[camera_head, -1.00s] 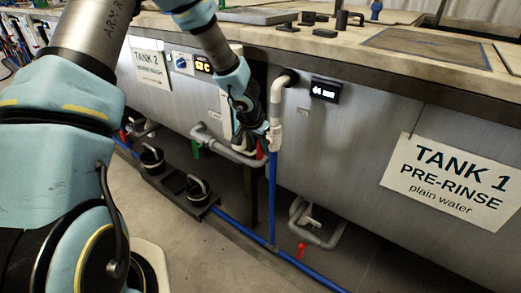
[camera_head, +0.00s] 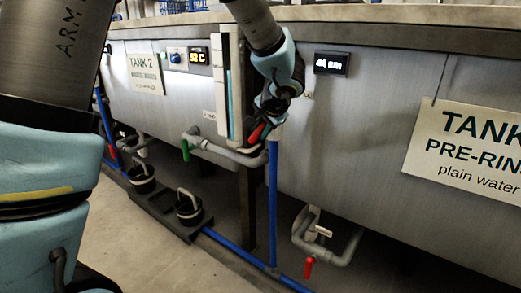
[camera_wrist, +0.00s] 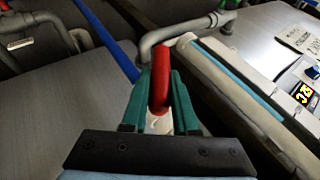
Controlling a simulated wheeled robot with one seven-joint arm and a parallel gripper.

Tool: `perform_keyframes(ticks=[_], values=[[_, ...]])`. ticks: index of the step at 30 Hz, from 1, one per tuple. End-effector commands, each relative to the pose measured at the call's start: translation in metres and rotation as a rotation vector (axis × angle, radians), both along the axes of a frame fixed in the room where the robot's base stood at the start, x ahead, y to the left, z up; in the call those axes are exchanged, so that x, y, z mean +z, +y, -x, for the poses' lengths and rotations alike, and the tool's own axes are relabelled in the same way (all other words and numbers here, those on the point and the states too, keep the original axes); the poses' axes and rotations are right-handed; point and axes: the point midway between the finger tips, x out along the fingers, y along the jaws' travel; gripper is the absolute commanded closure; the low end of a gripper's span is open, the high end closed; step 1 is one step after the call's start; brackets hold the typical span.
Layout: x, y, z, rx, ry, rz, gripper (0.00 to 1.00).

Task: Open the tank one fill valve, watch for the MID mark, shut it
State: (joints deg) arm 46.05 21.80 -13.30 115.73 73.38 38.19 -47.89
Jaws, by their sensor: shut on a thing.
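My gripper (camera_head: 262,128) is shut on the red valve handle (camera_wrist: 160,75), which lies between its green fingers in the wrist view. In the head view the red handle (camera_head: 257,132) sticks out down and left from the gripper, at the top of the blue supply pipe (camera_head: 273,195). The valve body is mostly hidden by the gripper. An upright sight gauge (camera_head: 222,90) with a blue column stands just left of the gripper; I cannot make out a MID mark. The small black display (camera_head: 331,63) shows white digits that look like 44 cm.
The Tank 1 pre-rinse sign (camera_head: 465,150) hangs at right, the Tank 2 sign (camera_head: 145,74) at left. A green-handled valve (camera_head: 186,150) and a lower red-handled valve (camera_head: 308,267) sit on grey pipes.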

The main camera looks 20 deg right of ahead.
Motion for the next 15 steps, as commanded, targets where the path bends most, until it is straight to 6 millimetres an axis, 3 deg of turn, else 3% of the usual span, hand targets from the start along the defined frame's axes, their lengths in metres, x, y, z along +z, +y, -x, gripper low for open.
perform_keyframes(ticks=[1, 15], values=[[-0.0119, -0.0023, 0.0018, -0.004, -0.027, -0.010, 1.00], [-0.0155, -0.0034, 0.0046, -0.003, -0.291, -0.159, 1.00]])
